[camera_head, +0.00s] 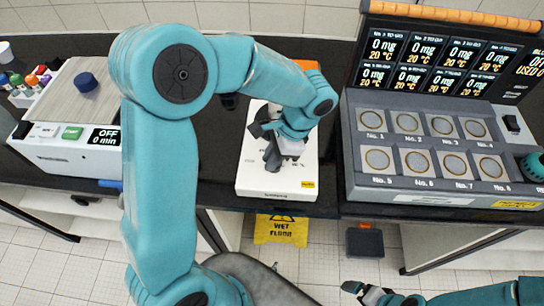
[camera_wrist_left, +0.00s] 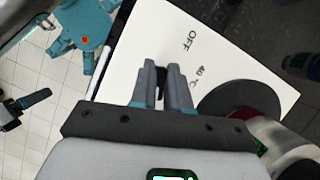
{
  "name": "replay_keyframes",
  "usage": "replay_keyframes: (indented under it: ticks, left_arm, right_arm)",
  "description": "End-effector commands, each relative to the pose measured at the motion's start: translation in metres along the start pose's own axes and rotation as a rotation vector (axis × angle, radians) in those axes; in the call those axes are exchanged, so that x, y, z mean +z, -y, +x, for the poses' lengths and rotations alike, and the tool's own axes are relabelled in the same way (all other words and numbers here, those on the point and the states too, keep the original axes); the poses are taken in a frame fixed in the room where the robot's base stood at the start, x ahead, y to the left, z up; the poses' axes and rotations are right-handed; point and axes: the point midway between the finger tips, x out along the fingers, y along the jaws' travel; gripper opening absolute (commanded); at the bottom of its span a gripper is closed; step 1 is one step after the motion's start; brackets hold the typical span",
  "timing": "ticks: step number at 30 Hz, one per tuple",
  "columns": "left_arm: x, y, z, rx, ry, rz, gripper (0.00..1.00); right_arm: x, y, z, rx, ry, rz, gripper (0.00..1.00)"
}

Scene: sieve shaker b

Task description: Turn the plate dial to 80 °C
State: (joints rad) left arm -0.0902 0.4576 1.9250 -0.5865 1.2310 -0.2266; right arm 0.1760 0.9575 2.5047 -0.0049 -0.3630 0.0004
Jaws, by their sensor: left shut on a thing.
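The white hot plate (camera_head: 255,180) lies on the dark bench in the middle of the head view. In the left wrist view its white face (camera_wrist_left: 185,25) bears the marks OFF and 40 °C, beyond my fingertips. My left gripper (camera_head: 271,150) reaches down over the plate from above. In the left wrist view its two fingers (camera_wrist_left: 161,72) are shut around a small dark piece, which I take for the plate dial (camera_wrist_left: 161,86). The fingers hide most of the dial, so I cannot read its setting. My right gripper (camera_head: 362,293) is low in the head view, away from the plate.
A grey instrument (camera_head: 400,184) with numbered round cells and black displays stands right of the plate. A pale device (camera_head: 70,150) reading OFF, 0 min stands left. In the left wrist view, a dark disc (camera_wrist_left: 235,93) lies close right of my fingers.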

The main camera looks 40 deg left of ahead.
Motion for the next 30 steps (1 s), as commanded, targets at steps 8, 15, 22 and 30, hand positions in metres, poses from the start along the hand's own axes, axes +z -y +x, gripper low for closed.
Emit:
replay_keyframes:
  ticks: [8,15,22,30]
  left_arm:
    - [-0.0015,0.0012,-0.0021,-0.029,-0.009,0.056,0.0]
    - [-0.0015,0.0013,-0.002,-0.032,-0.008,0.063,0.0]
    - [-0.0014,0.0012,-0.0019,-0.031,-0.008,0.063,0.26]
    - [-0.0007,0.0006,-0.0008,-0.028,-0.003,0.062,0.41]
  right_arm:
    - [0.0,-0.0001,0.0003,0.0,0.0,0.0,1.0]
    - [0.0,-0.0001,0.0004,0.0,0.0,0.0,1.0]
    - [0.0,-0.0001,0.0004,0.0,0.0,0.0,1.0]
    - [0.0,-0.0002,0.0005,0.0,0.0,0.0,1.0]
